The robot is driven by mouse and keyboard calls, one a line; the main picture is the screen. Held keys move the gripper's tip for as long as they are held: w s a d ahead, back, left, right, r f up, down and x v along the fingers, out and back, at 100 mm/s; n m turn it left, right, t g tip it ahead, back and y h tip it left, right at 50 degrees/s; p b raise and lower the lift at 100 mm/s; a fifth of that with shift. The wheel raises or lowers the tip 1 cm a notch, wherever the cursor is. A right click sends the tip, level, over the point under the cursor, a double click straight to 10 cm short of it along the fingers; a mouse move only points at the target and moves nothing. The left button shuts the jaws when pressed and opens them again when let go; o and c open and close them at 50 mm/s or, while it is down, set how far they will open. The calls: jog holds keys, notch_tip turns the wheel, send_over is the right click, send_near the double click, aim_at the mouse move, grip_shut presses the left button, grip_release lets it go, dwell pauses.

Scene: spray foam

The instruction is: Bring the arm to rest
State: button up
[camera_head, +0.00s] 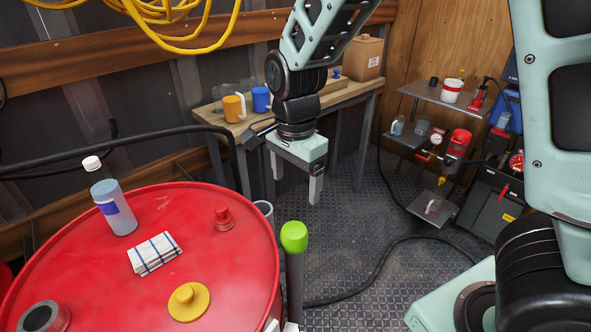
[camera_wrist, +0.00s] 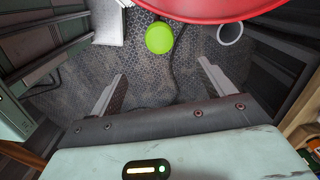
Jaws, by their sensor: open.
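My gripper (camera_head: 295,190) hangs pointing down above the patterned metal floor, between the wooden bench and the red drum. In the wrist view my gripper (camera_wrist: 162,88) has its two fingers spread wide apart with nothing between them. My arm comes down to it from the top of the head view, bent at the joints. The fingers touch nothing that I can see.
A red drum (camera_head: 90,300) at front left holds a bottle (camera_head: 115,207), a folded cloth (camera_head: 155,253) and a yellow lid (camera_head: 188,301). A green knob (camera_head: 293,237) stands beside it. A bench (camera_head: 352,85) with mugs is behind. Floor (camera_head: 375,225) to the right is mostly clear.

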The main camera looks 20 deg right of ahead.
jog(key=shift+r, duration=0.9)
jog(key=shift+s, duration=0.1)
